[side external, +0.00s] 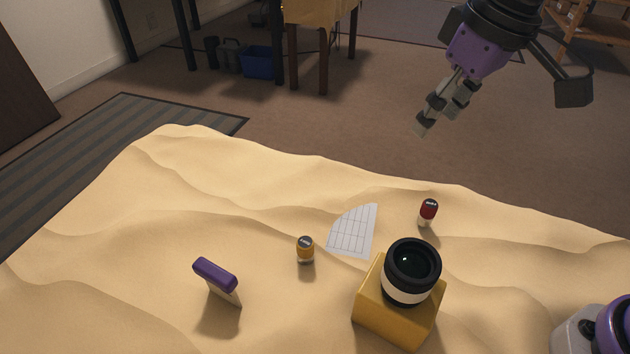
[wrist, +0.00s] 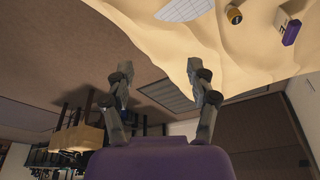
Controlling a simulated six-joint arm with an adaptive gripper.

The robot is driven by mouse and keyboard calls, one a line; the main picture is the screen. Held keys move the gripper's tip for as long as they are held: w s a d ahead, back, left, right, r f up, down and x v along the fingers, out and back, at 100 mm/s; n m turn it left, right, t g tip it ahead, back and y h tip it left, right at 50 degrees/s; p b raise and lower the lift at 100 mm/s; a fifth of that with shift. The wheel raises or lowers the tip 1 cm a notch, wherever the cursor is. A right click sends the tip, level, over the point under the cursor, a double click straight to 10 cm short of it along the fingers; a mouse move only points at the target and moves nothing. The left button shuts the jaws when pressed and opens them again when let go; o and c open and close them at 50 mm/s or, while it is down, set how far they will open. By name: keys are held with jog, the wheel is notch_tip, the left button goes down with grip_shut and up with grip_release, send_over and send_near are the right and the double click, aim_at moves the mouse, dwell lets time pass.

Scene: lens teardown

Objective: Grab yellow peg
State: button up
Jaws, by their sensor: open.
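The yellow peg (side external: 305,249) stands upright on the sand-coloured surface, left of the white gridded sheet. In the wrist view the yellow peg (wrist: 235,16) shows near the top edge, right of centre. My gripper (side external: 421,128) is high above and beyond the far edge of the surface, at upper right, well apart from the peg. In the wrist view my gripper (wrist: 160,72) has its two fingers spread, with nothing between them.
A red peg (side external: 428,212) stands right of the gridded sheet (side external: 353,231). A black lens (side external: 411,272) sits on a yellow block (side external: 378,307) at front right. A purple-topped block (side external: 216,276) stands left of the yellow peg. The sandy surface (side external: 90,235) is uneven, with open room at left.

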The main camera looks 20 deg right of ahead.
jog(key=w+a+f+n+g, duration=0.2)
jog(key=w+a+f, duration=0.1)
jog(key=a, duration=0.5)
jog(key=n+h, duration=0.1)
send_near(305, 242)
jog(key=shift+w+f+g, duration=0.25)
jog(key=shift+w+g, duration=0.15)
jog(key=shift+w, duration=0.3)
notch_tip(305, 242, down, 5)
jog(key=shift+a+r, duration=0.1)
jog(key=shift+r, duration=0.05)
jog(key=f, duration=0.5)
jog(key=shift+s+f, duration=0.35)
jog(key=shift+f, duration=0.05)
grip_shut()
